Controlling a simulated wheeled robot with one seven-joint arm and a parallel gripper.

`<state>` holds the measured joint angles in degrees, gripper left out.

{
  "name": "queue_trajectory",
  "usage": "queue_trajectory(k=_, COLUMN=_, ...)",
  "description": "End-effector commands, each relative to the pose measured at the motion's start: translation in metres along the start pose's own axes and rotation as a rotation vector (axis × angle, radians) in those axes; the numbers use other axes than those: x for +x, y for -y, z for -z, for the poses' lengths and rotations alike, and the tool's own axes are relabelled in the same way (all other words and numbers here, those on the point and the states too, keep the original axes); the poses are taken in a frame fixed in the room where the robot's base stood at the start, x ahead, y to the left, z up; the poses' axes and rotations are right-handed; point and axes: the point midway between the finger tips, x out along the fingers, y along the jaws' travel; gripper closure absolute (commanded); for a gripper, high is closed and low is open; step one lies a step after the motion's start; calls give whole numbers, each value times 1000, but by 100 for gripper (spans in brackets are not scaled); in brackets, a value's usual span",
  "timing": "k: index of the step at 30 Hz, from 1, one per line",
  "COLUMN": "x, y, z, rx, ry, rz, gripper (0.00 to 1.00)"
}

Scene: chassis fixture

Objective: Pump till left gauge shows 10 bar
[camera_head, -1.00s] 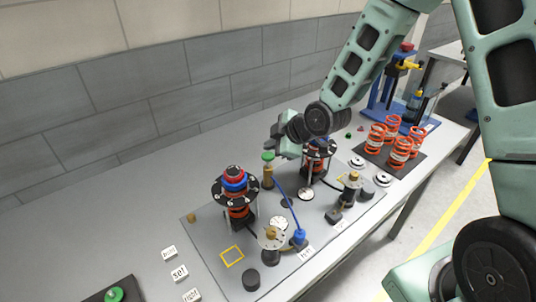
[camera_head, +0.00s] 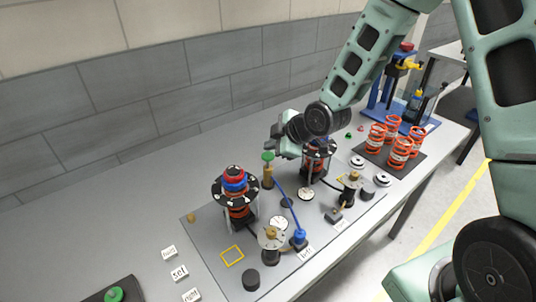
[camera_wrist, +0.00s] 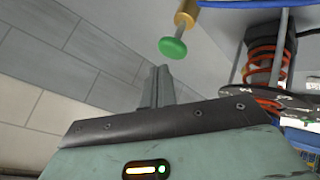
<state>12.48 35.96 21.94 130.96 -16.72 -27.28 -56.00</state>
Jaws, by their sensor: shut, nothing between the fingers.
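The pump is a brass cylinder (camera_head: 268,179) with a green knob (camera_head: 268,157) on top, standing upright on the grey plate (camera_head: 205,228). The knob also shows in the wrist view (camera_wrist: 172,48), just beyond my fingertips. My gripper (camera_wrist: 160,82) is shut and empty, close to the knob and apart from it there. In the head view my gripper (camera_head: 273,137) is above the knob. A blue hose (camera_head: 285,197) runs from the pump to a blue connector (camera_head: 299,236). Two white round gauges, one nearer (camera_head: 279,223) and one farther (camera_head: 306,194), lie on the plate; their readings are too small to tell.
A spring stand with a red and blue top (camera_head: 235,180) is left of the pump, another (camera_head: 318,160) right. Several orange springs (camera_head: 398,145) and a blue press (camera_head: 385,108) are farther right. White labels (camera_head: 180,273) lie at the left.

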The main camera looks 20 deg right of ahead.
Motion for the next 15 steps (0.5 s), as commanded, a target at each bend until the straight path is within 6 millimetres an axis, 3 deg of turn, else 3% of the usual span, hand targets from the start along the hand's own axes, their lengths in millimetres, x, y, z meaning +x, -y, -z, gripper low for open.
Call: queue_trajectory(k=15, x=5, y=4, z=-4, rx=-1, ry=0, rz=0, gripper=100)
